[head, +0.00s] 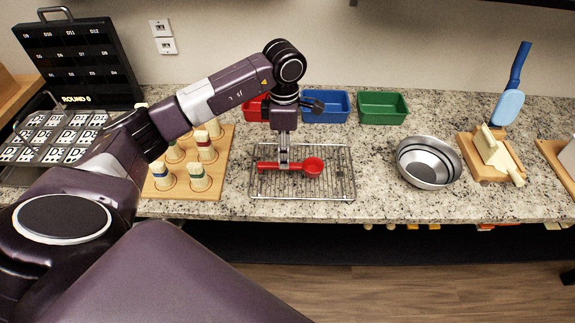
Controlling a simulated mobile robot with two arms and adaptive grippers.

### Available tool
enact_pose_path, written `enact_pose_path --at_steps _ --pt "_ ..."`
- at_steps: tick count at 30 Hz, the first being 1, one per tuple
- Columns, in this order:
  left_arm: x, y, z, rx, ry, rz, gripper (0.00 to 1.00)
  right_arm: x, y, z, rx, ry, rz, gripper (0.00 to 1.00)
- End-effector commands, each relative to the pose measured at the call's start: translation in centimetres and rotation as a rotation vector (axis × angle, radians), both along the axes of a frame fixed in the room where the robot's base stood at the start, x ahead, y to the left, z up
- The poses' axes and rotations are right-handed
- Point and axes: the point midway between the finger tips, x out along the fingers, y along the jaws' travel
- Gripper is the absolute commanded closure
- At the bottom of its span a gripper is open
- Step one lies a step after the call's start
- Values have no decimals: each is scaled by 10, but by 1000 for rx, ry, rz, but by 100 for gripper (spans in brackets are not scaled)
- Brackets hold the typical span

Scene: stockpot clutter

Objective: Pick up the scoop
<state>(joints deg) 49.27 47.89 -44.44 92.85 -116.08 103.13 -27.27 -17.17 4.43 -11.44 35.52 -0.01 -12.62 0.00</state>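The red scoop (313,167) lies on a wire rack (335,188) on the counter, its round bowl to the right and its handle to the left. My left gripper (283,165) points straight down over the scoop's handle, close to the bowl. Its fingertips are at the handle and hide a small part of it. The fingers line up in this view, so I cannot tell whether they are open or closed on the handle. My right gripper is not in view.
Red (254,108), blue (326,107) and green (382,107) bins stand behind the rack. A board with pegs (214,185) is to its left. Metal bowls (428,162) and a wooden block with a blue brush (508,104) are to its right. Speckled counter is free between rack and bowls.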

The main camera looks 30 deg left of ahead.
Motion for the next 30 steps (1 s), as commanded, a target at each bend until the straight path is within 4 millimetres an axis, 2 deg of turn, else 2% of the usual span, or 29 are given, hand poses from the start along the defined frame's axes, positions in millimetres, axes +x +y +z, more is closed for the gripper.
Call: enact_pose_path --at_steps 8,12,20,30 --pt "7 1 -33 -3 4 2 64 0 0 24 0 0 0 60" --pt "7 0 -51 -4 0 1 64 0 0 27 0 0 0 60" --pt "8 1 -56 -3 -3 1 64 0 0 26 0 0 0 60" --pt "8 1 -56 -3 -3 0 99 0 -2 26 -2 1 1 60"
